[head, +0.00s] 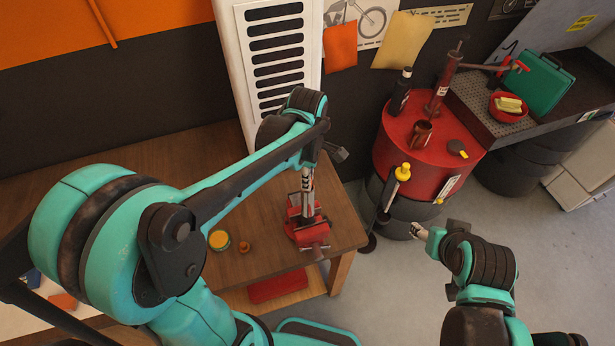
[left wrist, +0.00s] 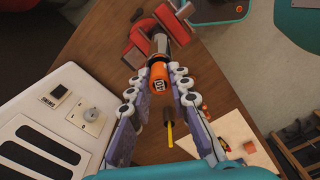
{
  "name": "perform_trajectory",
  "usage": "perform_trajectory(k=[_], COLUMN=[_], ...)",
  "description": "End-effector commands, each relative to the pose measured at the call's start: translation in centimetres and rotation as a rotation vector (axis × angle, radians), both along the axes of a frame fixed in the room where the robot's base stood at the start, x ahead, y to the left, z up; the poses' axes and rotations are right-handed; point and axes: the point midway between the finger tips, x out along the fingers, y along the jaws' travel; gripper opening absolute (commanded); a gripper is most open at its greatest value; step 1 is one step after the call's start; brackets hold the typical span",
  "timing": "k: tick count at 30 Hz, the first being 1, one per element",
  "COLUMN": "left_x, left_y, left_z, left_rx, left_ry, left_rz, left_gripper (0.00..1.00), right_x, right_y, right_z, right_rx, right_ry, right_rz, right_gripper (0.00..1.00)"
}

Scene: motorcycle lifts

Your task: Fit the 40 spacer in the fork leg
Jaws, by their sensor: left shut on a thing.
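The fork leg (head: 308,200) is a grey tube standing upright in a red vise (head: 312,236) on the wooden bench. It also shows in the left wrist view (left wrist: 176,30), beyond the fingertips. My left gripper (left wrist: 158,80) is shut on an orange cylinder, the spacer (left wrist: 161,74), which bears a pale label with dark figures too small to read surely. In the head view, this gripper is over the top of the leg and mostly hidden by my arm. I cannot tell whether the spacer touches or enters the leg. My right gripper (head: 420,232) hangs right of the bench, its fingers unclear.
A yellow-rimmed tin (head: 219,240) and a small orange cup-like piece (head: 245,247) lie left of the vise. A red drum (head: 390,155) with a bottle, mug and pump stands right of the bench. A white slotted cabinet (head: 231,80) stands behind. Grey floor is open at right.

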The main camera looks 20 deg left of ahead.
Motion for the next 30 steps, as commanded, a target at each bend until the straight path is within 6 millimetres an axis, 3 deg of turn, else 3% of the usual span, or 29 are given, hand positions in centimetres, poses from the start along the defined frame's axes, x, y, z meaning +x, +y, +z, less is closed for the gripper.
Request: perform_trajectory(k=[26,27,30], left_x=[0.0,0.0,0.0], left_y=[0.0,0.0,0.0], left_z=[-1.4,-1.4,-1.4], left_rx=[0.000,0.000,0.000], left_ry=[0.000,0.000,0.000], left_rz=[0.000,0.000,0.000], left_gripper=[0.04,0.21,0.43], right_x=[0.0,0.0,0.0], right_y=[0.0,0.0,0.0], right_z=[-1.2,-1.2,-1.2], right_rx=[0.000,0.000,0.000], right_ry=[0.000,0.000,0.000], right_rz=[0.000,0.000,0.000], right_gripper=[0.55,0.55,0.55])
